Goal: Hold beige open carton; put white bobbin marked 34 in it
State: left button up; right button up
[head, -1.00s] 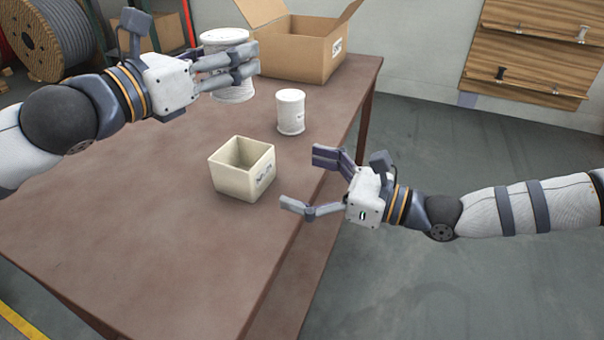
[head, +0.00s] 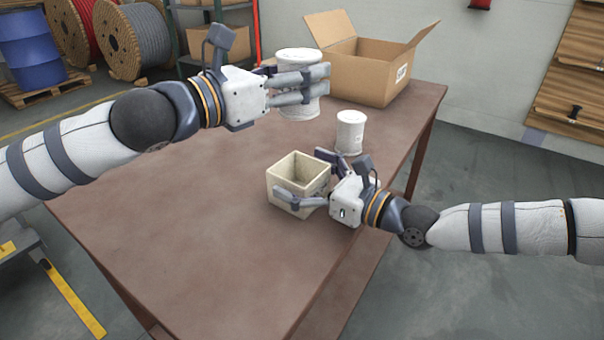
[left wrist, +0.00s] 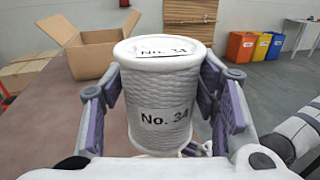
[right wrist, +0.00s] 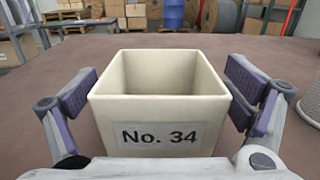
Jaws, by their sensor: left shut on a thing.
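The white bobbin marked No. 34 (left wrist: 160,95) is upright between the fingers of my left gripper (head: 318,84), which is shut on it and holds it above the table. The same bobbin shows in the head view (head: 298,57). The beige open carton (head: 284,180), a small square box, stands empty on the table, below the held bobbin in the picture. Its No. 34 label faces the right wrist camera (right wrist: 160,136). My right gripper (head: 303,176) is open, its fingers on either side of the carton, with gaps showing on both sides in the right wrist view.
A second white bobbin (head: 350,133) stands on the brown table (head: 180,220) behind the carton, near the right edge. A large open cardboard box (head: 365,78) is at the far end. The table's left and front are clear.

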jog(key=c, duration=0.9)
pick_arm(q)
send_over(297, 159)
jog(key=s, duration=0.6)
notch_tip(297, 159, down, 10)
jog(key=shift+w+r, duration=0.2)
jog(key=shift+w, duration=0.05)
pick_arm(e)
jog(key=shift+c, duration=0.2)
pick_arm(q)
jog(key=shift+f, duration=2.7)
jog(key=o, duration=1.3)
jog(key=v, duration=1.2)
pick_arm(e)
jog(key=o, duration=1.2)
